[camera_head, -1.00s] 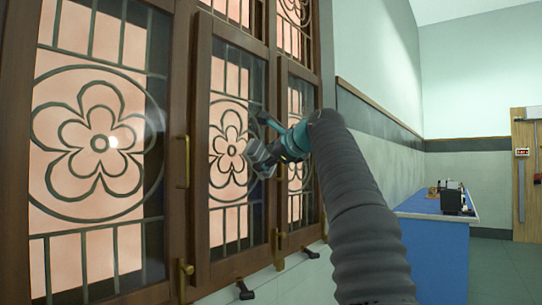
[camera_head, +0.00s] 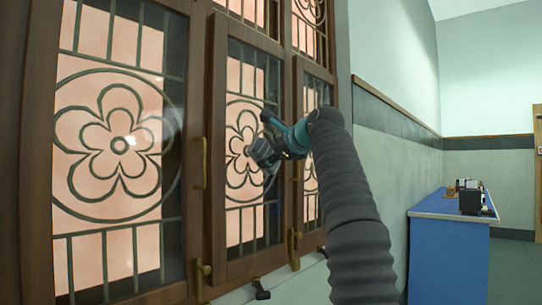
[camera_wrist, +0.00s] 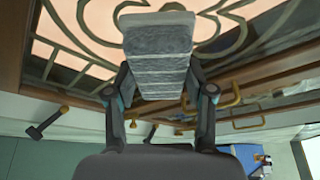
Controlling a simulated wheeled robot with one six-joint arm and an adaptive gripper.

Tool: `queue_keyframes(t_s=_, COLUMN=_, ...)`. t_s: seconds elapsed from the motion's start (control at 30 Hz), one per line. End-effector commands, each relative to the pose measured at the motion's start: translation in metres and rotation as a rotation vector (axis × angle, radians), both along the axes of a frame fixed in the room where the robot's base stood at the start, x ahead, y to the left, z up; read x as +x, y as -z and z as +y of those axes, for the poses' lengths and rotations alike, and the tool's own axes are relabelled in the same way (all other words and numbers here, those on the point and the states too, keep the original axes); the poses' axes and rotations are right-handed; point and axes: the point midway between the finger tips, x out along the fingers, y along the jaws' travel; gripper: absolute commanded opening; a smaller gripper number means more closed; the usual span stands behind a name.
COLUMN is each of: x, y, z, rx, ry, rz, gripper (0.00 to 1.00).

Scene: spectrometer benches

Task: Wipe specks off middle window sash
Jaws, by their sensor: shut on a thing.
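The middle window sash (camera_head: 219,170) has a dark brown wooden frame, with glass and a flower-patterned grille. It stands slightly proud of the neighbouring sashes in the head view. My gripper (camera_head: 277,146) is in front of the right part of its flower. It is shut on a grey, banded wiping pad (camera_wrist: 158,55), held between the two fingers. The pad also shows in the head view (camera_head: 260,153), over the flower's right petals. I cannot tell whether it touches the glass. No specks can be made out on the sash; the pad and arm hide part of it.
A larger left sash (camera_head: 118,225) and a narrow right sash (camera_head: 298,180) flank the middle one. Brass handles (camera_head: 204,163) and dark latches (camera_head: 261,289) stick out. A blue bench (camera_head: 448,262) with instruments stands at the right along the wall.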

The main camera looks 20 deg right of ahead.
Motion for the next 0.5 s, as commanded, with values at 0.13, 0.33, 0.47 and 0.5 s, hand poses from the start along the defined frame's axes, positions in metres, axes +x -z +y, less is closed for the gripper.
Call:
queue_keyframes(t_s=0.13, x=-0.0003, y=-0.0004, z=-0.0001, rx=0.000, ry=0.001, rz=-0.001, gripper=0.21)
queue_keyframes(t_s=0.33, x=0.0008, y=-0.0007, z=0.0003, rx=0.000, ry=0.000, rz=-0.002, gripper=0.21)
queue_keyframes(t_s=0.47, x=0.0025, y=0.0001, z=0.0013, rx=0.001, ry=0.000, rz=-0.002, gripper=0.21)
queue_keyframes(t_s=0.5, x=0.0020, y=0.0001, z=0.0021, rx=0.001, ry=0.000, rz=-0.002, gripper=0.21)
